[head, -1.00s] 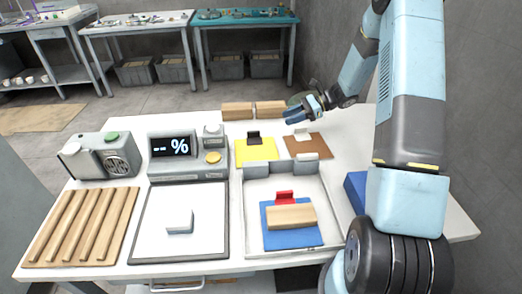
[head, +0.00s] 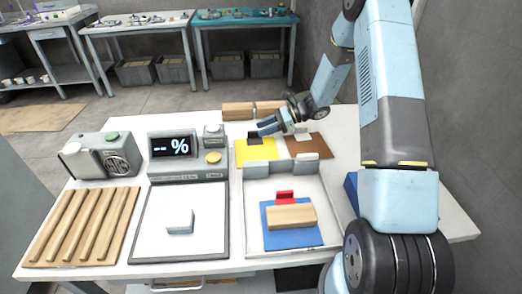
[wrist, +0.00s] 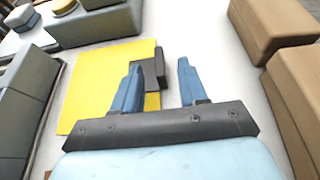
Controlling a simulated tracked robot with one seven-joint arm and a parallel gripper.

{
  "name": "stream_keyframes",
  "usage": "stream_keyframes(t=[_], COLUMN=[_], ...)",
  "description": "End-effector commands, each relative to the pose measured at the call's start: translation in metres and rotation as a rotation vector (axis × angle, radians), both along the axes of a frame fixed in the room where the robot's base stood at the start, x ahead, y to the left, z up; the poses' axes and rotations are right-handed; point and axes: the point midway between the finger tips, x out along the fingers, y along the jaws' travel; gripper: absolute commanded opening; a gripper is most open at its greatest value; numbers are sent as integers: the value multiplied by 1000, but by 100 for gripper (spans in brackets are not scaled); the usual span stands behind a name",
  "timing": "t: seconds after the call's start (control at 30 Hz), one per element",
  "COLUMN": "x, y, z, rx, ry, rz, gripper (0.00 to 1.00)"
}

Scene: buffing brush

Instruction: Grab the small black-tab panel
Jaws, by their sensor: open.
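The small yellow panel (head: 255,153) with a black tab (head: 255,140) lies flat on the white table, behind the shallow white tray. In the wrist view the yellow panel (wrist: 95,85) is on the left, and its black tab (wrist: 156,70) shows between the fingers, partly covered by the left finger. My gripper (head: 266,128) is open and empty, just above and to the right of the tab in the head view. Its two blue fingers (wrist: 159,64) are spread apart in the wrist view. I cannot tell whether a finger touches the tab.
A brown panel (head: 308,147) with a white tab lies to the right. Wooden blocks (head: 238,111) stand behind. Grey blocks (head: 306,162) stand at the tray's back edge. A display box (head: 187,166) is left. A blue panel (head: 291,235) lies in the tray (head: 253,213).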

Motion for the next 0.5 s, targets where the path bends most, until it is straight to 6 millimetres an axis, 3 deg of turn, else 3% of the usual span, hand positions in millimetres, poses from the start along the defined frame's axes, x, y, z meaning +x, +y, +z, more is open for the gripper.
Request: stream_keyframes(t=[0.2, 0.43, 0.5], x=[-1, -1, -1], y=[26, 28, 28], z=[-11, -12, -11], rx=[1, 0, 0], ry=[1, 0, 0], rz=[1, 0, 0], gripper=[43, 43, 38])
